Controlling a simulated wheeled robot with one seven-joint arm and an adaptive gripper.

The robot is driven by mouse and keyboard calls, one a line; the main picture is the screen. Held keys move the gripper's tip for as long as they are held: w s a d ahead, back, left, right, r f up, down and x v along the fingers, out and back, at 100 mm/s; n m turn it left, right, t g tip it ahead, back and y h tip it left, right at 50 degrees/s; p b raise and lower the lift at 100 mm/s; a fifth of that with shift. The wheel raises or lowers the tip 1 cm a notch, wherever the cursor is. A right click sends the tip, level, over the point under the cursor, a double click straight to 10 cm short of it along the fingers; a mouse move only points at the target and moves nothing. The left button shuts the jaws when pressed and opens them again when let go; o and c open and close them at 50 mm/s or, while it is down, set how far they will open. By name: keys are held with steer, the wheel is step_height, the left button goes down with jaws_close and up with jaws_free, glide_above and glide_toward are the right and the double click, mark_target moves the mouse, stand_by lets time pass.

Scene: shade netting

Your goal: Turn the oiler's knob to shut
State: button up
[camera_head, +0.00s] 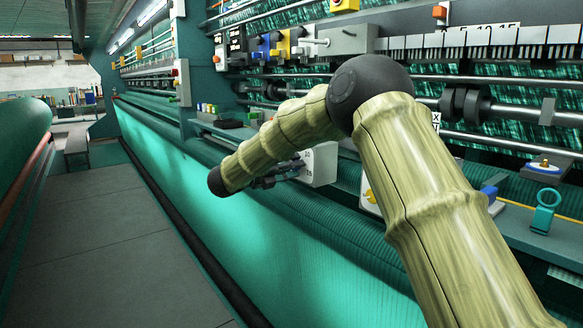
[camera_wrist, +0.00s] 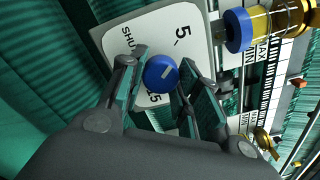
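The oiler's knob (camera_wrist: 160,74) is a round blue dial with a white mark, seen nearly face-on in the wrist view. The mark lies slanted, toward the upper right or lower left, not toward the SHUT lettering at the upper left. The knob sits on a white scale plate (camera_wrist: 188,22) with black SHUT, 5 and 15 markings. My gripper (camera_wrist: 163,82) has one finger on each side of the knob, close to it; contact is unclear. In the head view my gripper (camera_head: 276,178) is beside the white oiler box (camera_head: 322,164); the knob is hidden there.
Green netting (camera_head: 310,265) hangs below the machine rail. Metal rods (camera_head: 520,83) run behind my arm. The grey walkway (camera_head: 100,240) at left is clear.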

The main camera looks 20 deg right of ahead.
steer(key=shift+c, duration=0.6)
steer(key=shift+n, duration=0.3)
steer(key=shift+r+n+p, duration=0.2)
steer(key=shift+n+p, duration=5.4)
steer(key=shift+n, duration=2)
steer(key=shift+f, duration=0.1)
steer(key=o, duration=1)
steer(key=shift+a, duration=0.1)
